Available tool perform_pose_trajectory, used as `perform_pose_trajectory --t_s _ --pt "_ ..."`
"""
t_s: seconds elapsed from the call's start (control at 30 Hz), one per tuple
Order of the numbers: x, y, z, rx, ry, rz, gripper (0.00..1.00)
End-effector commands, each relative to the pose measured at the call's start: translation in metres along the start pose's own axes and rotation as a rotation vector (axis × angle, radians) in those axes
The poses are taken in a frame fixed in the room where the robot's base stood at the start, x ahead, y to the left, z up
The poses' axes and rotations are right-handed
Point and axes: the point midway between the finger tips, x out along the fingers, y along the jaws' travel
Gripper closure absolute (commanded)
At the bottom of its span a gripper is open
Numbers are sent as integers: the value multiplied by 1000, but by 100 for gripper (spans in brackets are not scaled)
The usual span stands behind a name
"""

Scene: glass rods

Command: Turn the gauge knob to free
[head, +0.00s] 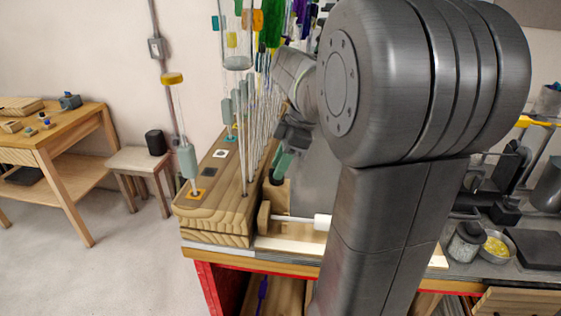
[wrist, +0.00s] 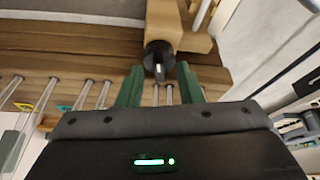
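The gauge knob (wrist: 158,56) is a dark round knob with a small grey stub, mounted on a light wooden block (wrist: 180,28) in the wrist view. My gripper (wrist: 160,82) has two green fingers, spread apart, with the knob's stub showing in the gap between their tips. The fingers look clear of the knob on both sides. In the head view my gripper (head: 281,166) points down beside the wooden rod stand, and a dark part that looks like the knob (head: 275,181) is just below it. The knob's markings cannot be read.
The long wooden stand (head: 215,190) holds several upright glass rods close to my gripper. A white roller (head: 322,222) on a metal rod lies in front. Jars and a bowl (head: 497,243) stand on the right. A stool (head: 138,160) and a side table (head: 60,135) are at left.

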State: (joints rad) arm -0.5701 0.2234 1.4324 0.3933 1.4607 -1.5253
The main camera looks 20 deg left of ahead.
Motion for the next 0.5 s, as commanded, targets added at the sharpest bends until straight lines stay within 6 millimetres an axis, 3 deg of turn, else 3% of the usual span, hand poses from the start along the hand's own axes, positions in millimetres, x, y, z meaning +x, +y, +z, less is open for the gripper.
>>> perform_pose_trajectory --t_s 0.23,0.4,0.5 --pt "0 0 0 0 0 0 69" --pt "0 0 0 0 0 0 100" --pt "0 0 0 0 0 0 100"
